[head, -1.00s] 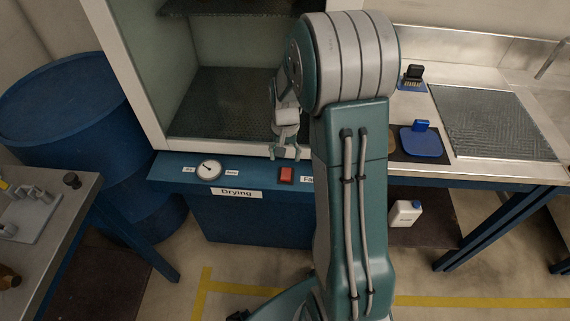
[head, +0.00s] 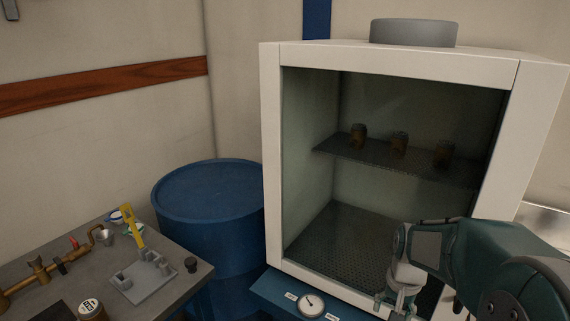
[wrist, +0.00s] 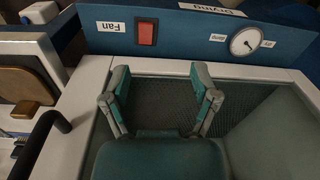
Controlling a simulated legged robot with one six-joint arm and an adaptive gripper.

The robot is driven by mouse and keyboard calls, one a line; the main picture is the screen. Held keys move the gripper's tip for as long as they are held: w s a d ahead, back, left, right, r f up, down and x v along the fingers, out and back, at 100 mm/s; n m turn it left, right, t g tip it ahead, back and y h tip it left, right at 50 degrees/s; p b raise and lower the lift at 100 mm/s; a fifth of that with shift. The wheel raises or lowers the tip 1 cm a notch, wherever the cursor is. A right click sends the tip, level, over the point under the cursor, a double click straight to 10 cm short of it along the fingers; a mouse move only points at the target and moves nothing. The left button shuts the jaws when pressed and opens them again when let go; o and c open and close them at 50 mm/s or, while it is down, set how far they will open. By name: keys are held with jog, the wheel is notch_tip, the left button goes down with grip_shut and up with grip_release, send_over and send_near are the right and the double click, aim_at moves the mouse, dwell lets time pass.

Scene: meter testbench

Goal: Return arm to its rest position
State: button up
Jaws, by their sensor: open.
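My arm (head: 430,255) shows at the lower right of the head view, bent in front of the drying cabinet (head: 272,160). My gripper (head: 400,300) hangs at the end of it, near the cabinet's lower front edge; its tips are partly cut off by the frame. In the wrist view my gripper (wrist: 162,88) is open, its two fingers apart with nothing between them. The red Fan switch (wrist: 146,33) and the dial (wrist: 244,41) on the blue panel lie beyond the fingertips, apart from them.
The open cabinet holds several brown jars (head: 399,143) on its upper shelf (head: 350,150). A blue drum (head: 215,195) stands left of it. A side table (head: 185,285) at lower left carries a grey fixture (head: 143,280) and brass fittings (head: 40,275). A black handle (wrist: 42,138) shows in the wrist view.

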jog(key=s+a+r+n+t, duration=0.2)
jog(key=s+a+r, duration=0.2)
jog(key=s+r, duration=0.2)
jog(key=s+a+r+n+t, duration=0.3)
jog(key=s+r, duration=0.3)
jog(key=s, duration=0.4)
jog(key=shift+a, duration=0.8)
